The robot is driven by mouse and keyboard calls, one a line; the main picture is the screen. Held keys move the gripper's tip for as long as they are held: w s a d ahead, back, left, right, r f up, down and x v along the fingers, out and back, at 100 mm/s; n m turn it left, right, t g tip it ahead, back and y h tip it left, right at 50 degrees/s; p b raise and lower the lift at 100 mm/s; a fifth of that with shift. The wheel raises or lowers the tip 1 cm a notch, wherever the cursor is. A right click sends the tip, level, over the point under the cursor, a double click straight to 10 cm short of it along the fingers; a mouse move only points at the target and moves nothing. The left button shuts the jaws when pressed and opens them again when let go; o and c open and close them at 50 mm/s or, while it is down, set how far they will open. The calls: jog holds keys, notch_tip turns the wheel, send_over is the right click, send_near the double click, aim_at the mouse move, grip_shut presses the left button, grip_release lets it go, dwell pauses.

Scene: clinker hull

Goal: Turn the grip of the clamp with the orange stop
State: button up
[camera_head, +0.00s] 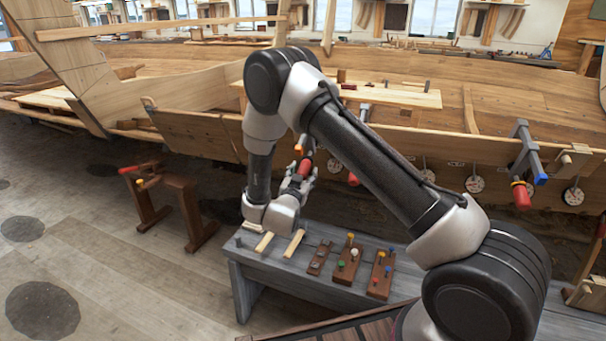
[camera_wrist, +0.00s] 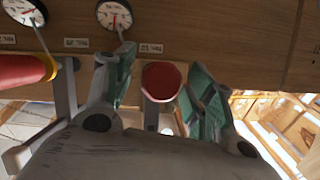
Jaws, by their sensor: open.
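A clamp with an orange stop (camera_head: 298,149) shows in the head view beside my gripper (camera_head: 302,178), partly hidden by it. Its red grip (camera_head: 305,166) is at the fingers. In the wrist view a red grip (camera_wrist: 161,80) appears nearly end-on between the two green-padded fingers of my gripper (camera_wrist: 161,68). The fingers are apart, with a narrow gap showing on each side of the grip. The stop is not clearly visible in the wrist view.
Another red grip with a yellow collar (camera_wrist: 20,70) is close left in the wrist view. A clamp with a blue stop (camera_head: 541,179) hangs further right on the hull. Gauges (camera_head: 474,184) line the plank. A grey bench (camera_head: 262,257) with pegged blocks stands below my arm.

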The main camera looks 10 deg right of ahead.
jog(key=shift+w+d, duration=0.15)
jog(key=shift+w, duration=0.15)
jog(key=c, duration=1)
jog(key=shift+c, duration=0.2)
jog(key=shift+d+m+t+y, duration=0.1)
jog(key=shift+m+t+y, duration=0.7)
jog(key=shift+m+y, duration=0.3)
jog(key=shift+m+t+y, duration=0.7)
jog(key=shift+m+y, duration=0.1)
jog(key=shift+m, duration=0.3)
jog(key=m, duration=0.1)
jog(key=m+t+y, duration=0.1)
jog(key=shift+f+m+t+y, duration=0.15)
jog(key=shift+m+t+y, duration=0.15)
jog(key=shift+m, duration=0.1)
jog(key=shift+m+t+y, duration=0.3)
jog(key=shift+m+t, duration=0.3)
jog(key=shift+m, duration=0.5)
